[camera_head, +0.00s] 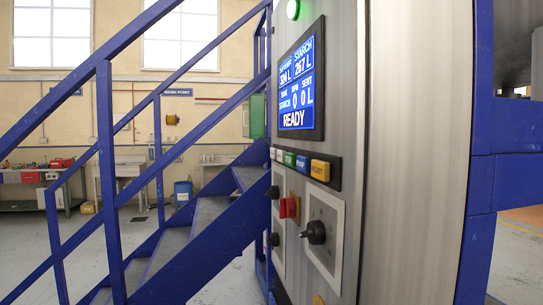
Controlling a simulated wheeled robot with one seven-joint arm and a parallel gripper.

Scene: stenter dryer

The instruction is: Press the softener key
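The control panel stands at the centre right, seen at a steep angle. A row of keys runs below its screen: small pale keys (279,155) at the left end, a green key (290,159), a blue key (302,163) that seems to read PUMP, and a yellow key (320,170) reading RESET. The pale keys' labels are too small to read, so I cannot tell which key is the softener key. The blue screen (299,84) shows two litre readings, one headed STARCH, a tank line reading STARCH, a sent amount of 0 L and READY. My gripper is not in view.
Below the keys are a red switch (289,208) and a black knob (315,232) that sticks out. A green lamp (293,9) is lit above the screen. Blue stairs with railings (108,190) stand close on the left. A blue post (480,150) borders the cabinet's right side.

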